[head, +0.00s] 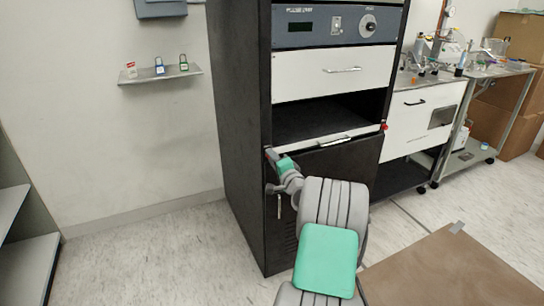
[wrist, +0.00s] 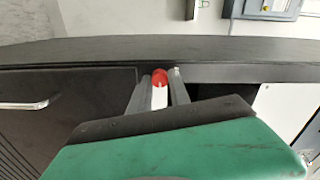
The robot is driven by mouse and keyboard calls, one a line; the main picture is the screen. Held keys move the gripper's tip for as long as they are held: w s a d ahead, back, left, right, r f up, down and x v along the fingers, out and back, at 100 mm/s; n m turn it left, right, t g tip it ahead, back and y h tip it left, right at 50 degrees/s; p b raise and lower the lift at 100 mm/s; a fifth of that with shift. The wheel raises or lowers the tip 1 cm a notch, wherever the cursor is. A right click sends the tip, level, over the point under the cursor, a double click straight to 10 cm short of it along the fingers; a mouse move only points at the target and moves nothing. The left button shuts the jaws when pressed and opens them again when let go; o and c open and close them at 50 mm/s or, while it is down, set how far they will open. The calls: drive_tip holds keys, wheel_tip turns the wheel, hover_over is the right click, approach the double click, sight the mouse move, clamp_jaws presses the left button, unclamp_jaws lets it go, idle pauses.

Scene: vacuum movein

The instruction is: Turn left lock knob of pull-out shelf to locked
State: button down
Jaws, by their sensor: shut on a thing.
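The left lock knob (wrist: 159,76) shows in the wrist view as a red round end with a white part below it. My gripper (wrist: 159,90) has its two grey fingers on either side of the knob and is shut on it. In the head view my gripper (head: 270,158) is at the left front edge of the black cabinet, at the left end of the pull-out shelf (head: 318,141), and mostly hides the left knob. The red right lock knob (head: 384,127) is visible at the shelf's other end. The exact angle of the left knob is hard to tell.
A white drawer (head: 330,73) and an instrument panel (head: 335,27) are above the open bay. A black door (head: 330,170) with a vertical handle is below. A brown board (head: 455,275) lies at lower right.

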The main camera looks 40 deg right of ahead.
idle(0.4)
drive_tip(key=c, duration=1.2)
unclamp_jaws()
